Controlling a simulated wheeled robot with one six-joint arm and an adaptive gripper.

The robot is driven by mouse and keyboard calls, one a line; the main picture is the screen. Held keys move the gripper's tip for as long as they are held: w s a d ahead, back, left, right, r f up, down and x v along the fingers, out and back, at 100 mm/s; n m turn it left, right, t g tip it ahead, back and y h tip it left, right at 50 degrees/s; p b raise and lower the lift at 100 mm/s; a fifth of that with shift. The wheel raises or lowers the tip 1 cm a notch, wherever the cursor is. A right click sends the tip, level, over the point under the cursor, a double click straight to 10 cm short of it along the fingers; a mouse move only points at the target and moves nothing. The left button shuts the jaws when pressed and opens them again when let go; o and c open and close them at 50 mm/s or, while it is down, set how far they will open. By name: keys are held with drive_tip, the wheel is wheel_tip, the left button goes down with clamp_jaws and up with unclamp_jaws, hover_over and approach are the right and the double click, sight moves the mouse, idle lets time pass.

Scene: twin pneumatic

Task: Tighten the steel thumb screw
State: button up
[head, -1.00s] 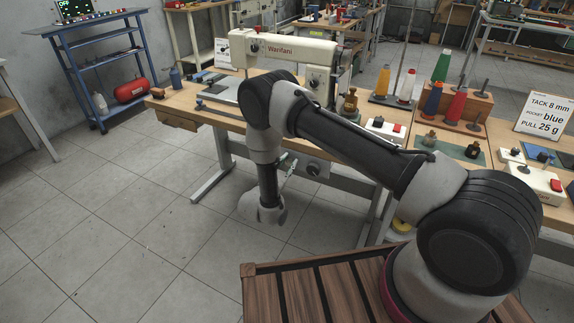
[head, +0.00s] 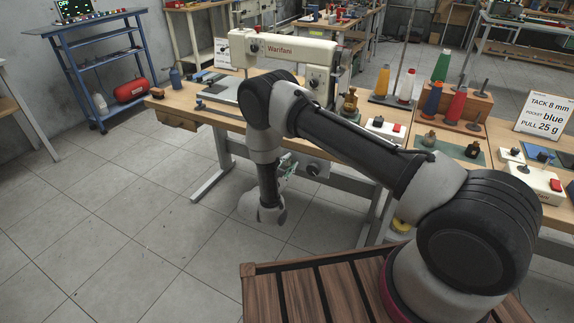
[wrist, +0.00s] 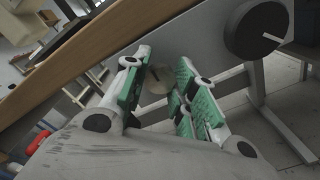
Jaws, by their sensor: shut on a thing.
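The steel thumb screw (wrist: 156,82) shows in the wrist view as a small pale round head on the grey plate (wrist: 205,50) under the sewing table. My gripper (wrist: 161,73), with green-padded fingers, is around the screw head, one finger at each side, shut on it. The fingers hide part of its edge, and its thread is out of sight. In the head view my gripper (head: 287,165) is partly behind my wrist, below the table's front edge, and the screw cannot be made out.
A black round knob (wrist: 258,28) stands out from the plate right of my gripper. The wooden tabletop edge (wrist: 85,50) runs close to my fingers. The sewing machine (head: 290,50) is above, on the table. The tiled floor (head: 120,220) at left is clear.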

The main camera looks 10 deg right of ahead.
drive_tip(key=o, duration=1)
drive_tip(key=shift+o, duration=0.2)
drive_tip(key=v, duration=1.2)
